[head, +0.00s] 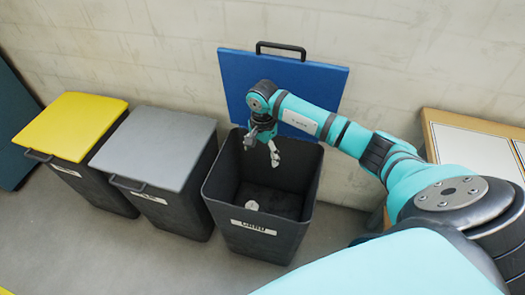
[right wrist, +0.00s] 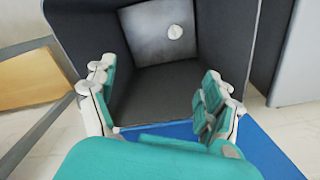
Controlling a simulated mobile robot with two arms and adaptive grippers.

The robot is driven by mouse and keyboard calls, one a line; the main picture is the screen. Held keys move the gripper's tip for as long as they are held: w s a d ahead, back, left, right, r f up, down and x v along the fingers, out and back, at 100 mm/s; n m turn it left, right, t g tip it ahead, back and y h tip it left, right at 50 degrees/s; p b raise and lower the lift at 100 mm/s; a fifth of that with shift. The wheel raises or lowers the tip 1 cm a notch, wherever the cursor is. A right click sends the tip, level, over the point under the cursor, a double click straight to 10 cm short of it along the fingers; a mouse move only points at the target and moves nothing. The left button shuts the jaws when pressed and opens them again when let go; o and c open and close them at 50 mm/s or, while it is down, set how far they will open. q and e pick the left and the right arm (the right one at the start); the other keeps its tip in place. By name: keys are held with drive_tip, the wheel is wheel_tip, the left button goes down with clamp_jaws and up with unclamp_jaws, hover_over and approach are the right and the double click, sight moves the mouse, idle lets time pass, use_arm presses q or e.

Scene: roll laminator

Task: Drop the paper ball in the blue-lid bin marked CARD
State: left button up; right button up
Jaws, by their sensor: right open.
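The CARD bin (head: 222,218) is dark grey, with its blue lid (head: 240,85) standing open against the wall. A white label on its front reads CARD. The white paper ball (head: 251,205) lies inside on the bin's floor, near the front. It also shows in the right wrist view (right wrist: 175,32), apart from my fingers. My right gripper (head: 273,152) is over the bin's opening, pointing down. Its fingers are spread and empty, as the right wrist view (right wrist: 160,98) shows. My left gripper is not in view.
A bin with a shut grey lid (head: 155,147) and one with a shut yellow lid (head: 72,126) stand to the left. A wooden-edged board or table (head: 465,145) is at the right. The wall is close behind the bins. Bare floor (head: 110,250) lies in front.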

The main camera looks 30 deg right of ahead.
wheel_tip(320, 180, up, 12)
idle(0.6)
idle(0.6)
